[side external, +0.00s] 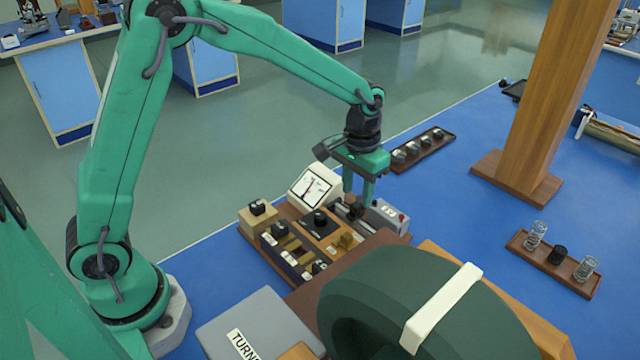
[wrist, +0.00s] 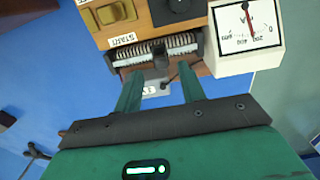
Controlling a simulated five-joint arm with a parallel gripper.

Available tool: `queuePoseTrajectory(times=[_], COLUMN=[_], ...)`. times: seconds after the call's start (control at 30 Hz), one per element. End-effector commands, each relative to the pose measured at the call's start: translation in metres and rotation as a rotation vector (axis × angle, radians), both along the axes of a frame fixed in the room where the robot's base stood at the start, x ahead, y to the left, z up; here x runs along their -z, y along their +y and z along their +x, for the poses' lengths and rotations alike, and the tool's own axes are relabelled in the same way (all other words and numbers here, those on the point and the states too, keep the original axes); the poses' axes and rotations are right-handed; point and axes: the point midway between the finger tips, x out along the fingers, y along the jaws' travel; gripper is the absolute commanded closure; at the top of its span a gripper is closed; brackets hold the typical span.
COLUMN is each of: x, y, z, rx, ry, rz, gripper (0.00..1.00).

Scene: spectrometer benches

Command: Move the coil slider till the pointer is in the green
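My gripper (wrist: 160,72) is open, with green fingers apart on either side of the slider in the picture; contact cannot be told. In the side external view my gripper (side external: 358,196) points down over the slider (side external: 355,211). The white meter (wrist: 247,38) shows a thin red pointer (wrist: 248,20) near the middle of its dial. I cannot make out a green zone.
A black knob (side external: 319,218) and brass parts (side external: 346,243) stand close beside the coil. A grey box (side external: 388,216) with a red part is right of the gripper. A big dark green ring (side external: 400,305) stands in front. A wooden post (side external: 545,100) is farther right.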

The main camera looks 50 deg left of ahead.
Motion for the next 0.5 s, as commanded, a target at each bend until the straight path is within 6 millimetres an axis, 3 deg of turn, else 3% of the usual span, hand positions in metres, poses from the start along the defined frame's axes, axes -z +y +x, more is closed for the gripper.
queuePoseTrajectory(times=[0.23,0.5], x=[-0.032,-0.043], y=[0.0,0.0], z=[0.0,0.0], rx=[0.0,0.0], ry=[-0.002,0.0], rz=[0.0,0.0], gripper=[0.6,0.6])
